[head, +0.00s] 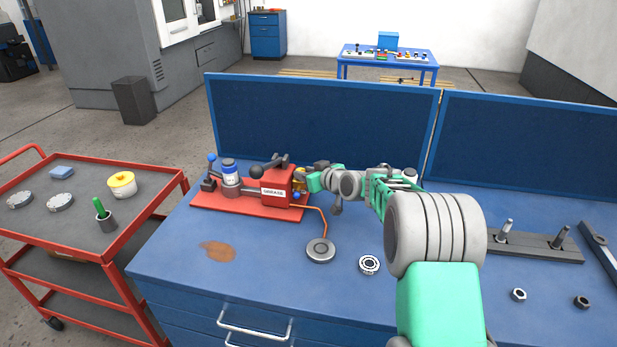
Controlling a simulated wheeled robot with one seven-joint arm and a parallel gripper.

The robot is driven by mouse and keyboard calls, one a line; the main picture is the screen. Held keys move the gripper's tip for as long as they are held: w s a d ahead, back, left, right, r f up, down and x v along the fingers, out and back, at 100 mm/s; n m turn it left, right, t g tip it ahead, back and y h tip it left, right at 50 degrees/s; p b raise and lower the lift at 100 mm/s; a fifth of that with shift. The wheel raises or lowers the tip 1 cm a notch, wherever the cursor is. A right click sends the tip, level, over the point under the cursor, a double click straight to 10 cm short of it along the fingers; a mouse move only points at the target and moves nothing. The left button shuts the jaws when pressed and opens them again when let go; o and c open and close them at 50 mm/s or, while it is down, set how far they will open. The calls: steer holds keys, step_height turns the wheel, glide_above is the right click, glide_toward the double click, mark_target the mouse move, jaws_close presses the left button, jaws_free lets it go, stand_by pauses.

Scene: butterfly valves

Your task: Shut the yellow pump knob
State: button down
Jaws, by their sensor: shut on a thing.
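The red grease pump (277,187) stands on a red base plate (235,205) at the left of the blue workbench. My arm reaches in from the lower right. My gripper (303,175) is at the right side of the pump and shut on the yellow knob. The fingers and wrist hide most of the knob, so its exact angle cannot be told.
A blue-capped jar (230,174) and a blue-ball lever stand left of the pump. An orange hose runs to a round grey disc (320,250). A bearing (369,265) lies nearby. A blue panel (320,125) rises behind. A red cart (85,215) stands left.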

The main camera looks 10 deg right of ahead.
steer(key=shift+a, duration=0.2)
steer(key=c, duration=1.3)
jaws_free()
steer(key=shift+o, duration=0.9)
steer(key=shift+d, duration=0.1)
